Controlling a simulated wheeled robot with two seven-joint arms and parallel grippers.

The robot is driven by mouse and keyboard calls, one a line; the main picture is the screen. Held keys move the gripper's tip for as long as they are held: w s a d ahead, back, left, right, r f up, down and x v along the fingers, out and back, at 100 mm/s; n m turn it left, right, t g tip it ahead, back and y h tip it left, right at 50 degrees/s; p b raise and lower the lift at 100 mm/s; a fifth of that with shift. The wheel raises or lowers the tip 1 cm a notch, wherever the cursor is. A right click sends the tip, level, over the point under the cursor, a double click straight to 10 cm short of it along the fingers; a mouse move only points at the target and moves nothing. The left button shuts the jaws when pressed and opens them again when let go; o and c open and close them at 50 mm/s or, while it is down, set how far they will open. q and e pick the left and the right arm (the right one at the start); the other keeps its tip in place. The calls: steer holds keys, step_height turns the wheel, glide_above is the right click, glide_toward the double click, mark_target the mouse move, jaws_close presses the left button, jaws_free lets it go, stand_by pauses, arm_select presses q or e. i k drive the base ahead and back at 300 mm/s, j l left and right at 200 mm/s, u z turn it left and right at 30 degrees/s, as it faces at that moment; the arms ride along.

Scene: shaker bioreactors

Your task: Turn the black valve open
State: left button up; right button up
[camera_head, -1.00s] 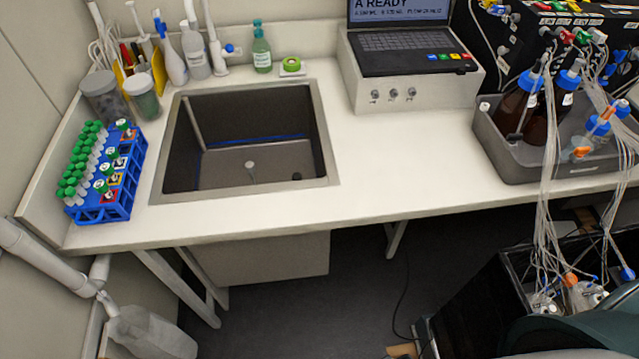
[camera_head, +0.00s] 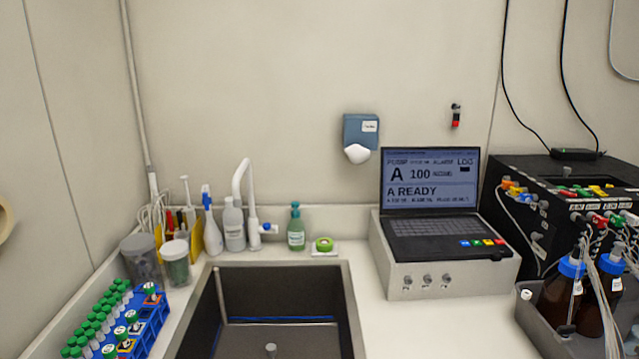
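I cannot make out a black valve for certain in this view. The white tap (camera_head: 243,205) stands behind the sink and has a small blue knob (camera_head: 268,227) at its base. A black box (camera_head: 566,215) at the right has several coloured connectors on its front and top. A small black and red fitting (camera_head: 456,116) is fixed to the wall above the laptop; it is too small to identify. Neither of my grippers is in view.
A sink (camera_head: 345,325) is set in the white bench. A laptop (camera_head: 430,205) showing "A READY" stands on a pale box (camera_head: 450,275). A blue rack (camera_head: 150,325) of green-capped tubes is at the left, and brown bottles (camera_head: 558,297) stand in a grey tray (camera_head: 530,325) at the right.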

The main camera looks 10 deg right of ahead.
mark_target(564, 331)
steer(key=z, duration=1.9)
steer(key=k, duration=0.5)
